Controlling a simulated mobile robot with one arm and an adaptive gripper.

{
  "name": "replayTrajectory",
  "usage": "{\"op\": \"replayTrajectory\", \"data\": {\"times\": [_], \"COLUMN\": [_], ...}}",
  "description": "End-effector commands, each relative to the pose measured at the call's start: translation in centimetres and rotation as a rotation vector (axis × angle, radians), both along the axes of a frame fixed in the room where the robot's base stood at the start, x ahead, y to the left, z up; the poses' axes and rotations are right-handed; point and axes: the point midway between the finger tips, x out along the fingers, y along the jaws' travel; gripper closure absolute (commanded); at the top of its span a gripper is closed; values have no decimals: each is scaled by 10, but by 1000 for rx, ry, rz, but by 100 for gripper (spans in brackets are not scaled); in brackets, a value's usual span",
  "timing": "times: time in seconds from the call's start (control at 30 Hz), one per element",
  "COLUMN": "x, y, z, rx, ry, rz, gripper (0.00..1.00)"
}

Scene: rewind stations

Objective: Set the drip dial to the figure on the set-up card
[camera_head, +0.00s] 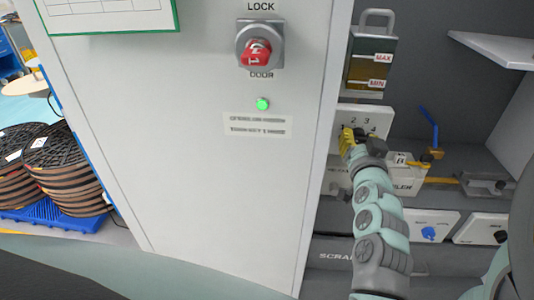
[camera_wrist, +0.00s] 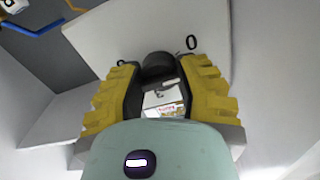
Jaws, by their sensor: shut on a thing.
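A white dial plate (camera_head: 375,118) with the figures 2, 3 and 4 showing is on the machine, below an oil-level glass. In the wrist view, the plate (camera_wrist: 215,25) shows a 0 and another partly covered figure. My gripper (camera_head: 348,138) is at this plate, its yellow fingers shut on the dark dial knob (camera_wrist: 157,66). The gripper hides the knob and the lower figures in the head view, so I cannot tell which figure it points to. A green-framed white card (camera_head: 108,17) is at the top left; its visible part shows only a grid, no readable figure.
A red lock knob (camera_head: 257,53) and a green lamp (camera_head: 263,104) are on the cabinet front. The level glass (camera_head: 371,65) hangs above the dial. A blue-handled lever (camera_head: 434,135) stands to the right. Panels with a blue knob (camera_head: 429,233) and a black knob lie below.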

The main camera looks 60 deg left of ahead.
Motion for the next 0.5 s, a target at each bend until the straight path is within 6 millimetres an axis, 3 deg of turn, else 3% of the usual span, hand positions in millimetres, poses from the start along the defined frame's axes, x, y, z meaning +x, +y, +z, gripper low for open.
{"op": "replayTrajectory", "data": {"times": [0.5], "x": [1], "y": [-1], "z": [-1], "rx": [321], "ry": [370], "rz": [-4], "gripper": [100]}}
